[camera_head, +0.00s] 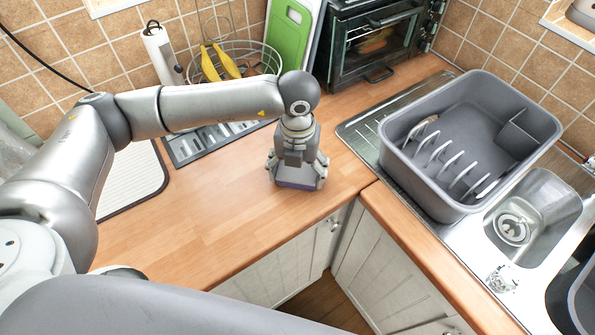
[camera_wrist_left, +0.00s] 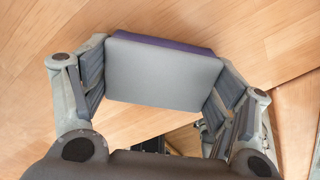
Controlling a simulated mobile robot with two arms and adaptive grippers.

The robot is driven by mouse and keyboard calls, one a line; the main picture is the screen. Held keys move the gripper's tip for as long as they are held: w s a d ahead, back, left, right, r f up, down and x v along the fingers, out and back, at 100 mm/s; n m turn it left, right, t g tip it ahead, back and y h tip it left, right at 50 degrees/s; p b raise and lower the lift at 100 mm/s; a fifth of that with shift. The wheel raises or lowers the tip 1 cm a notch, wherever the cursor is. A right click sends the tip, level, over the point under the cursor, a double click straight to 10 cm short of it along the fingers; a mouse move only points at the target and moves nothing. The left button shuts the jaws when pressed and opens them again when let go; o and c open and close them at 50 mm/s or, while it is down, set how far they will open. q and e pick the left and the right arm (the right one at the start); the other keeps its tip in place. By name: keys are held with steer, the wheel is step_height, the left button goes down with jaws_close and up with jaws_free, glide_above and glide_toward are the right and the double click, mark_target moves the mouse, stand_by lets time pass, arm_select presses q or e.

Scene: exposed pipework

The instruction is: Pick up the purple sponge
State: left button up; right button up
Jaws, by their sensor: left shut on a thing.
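The purple sponge (camera_head: 297,184) is at my left gripper's fingertips on the wooden counter, near its inner corner; only a thin purple strip shows in the head view. In the left wrist view the sponge (camera_wrist_left: 165,75) shows a broad grey face with a purple edge along its far side. My left gripper (camera_head: 298,176) points down with a finger on each side of the sponge, shut on it. In the wrist view the two fingers of the gripper (camera_wrist_left: 162,82) press against the sponge's left and right ends. Whether the sponge touches the counter is unclear. My right gripper is not in view.
A grey dish rack (camera_head: 465,150) stands by the sink (camera_head: 535,215) on the right. A toaster oven (camera_head: 375,50), a green cutting board (camera_head: 290,35) and a wire basket with bananas (camera_head: 218,64) line the back. A cutlery tray (camera_head: 205,145) lies behind my left arm. The counter's front left is clear.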

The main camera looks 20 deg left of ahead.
mark_target(298, 171)
arm_select(q)
steer(key=shift+r, duration=0.45)
step_height(298, 171, up, 2)
steer(key=shift+r+b, duration=0.2)
steer(key=shift+b, duration=0.2)
steer(key=s+d+r+b, duration=0.3)
steer(key=s+r, duration=0.6)
steer(key=s, duration=0.4)
steer(key=shift+d+r+b, duration=0.35)
steer(key=shift+d, duration=0.45)
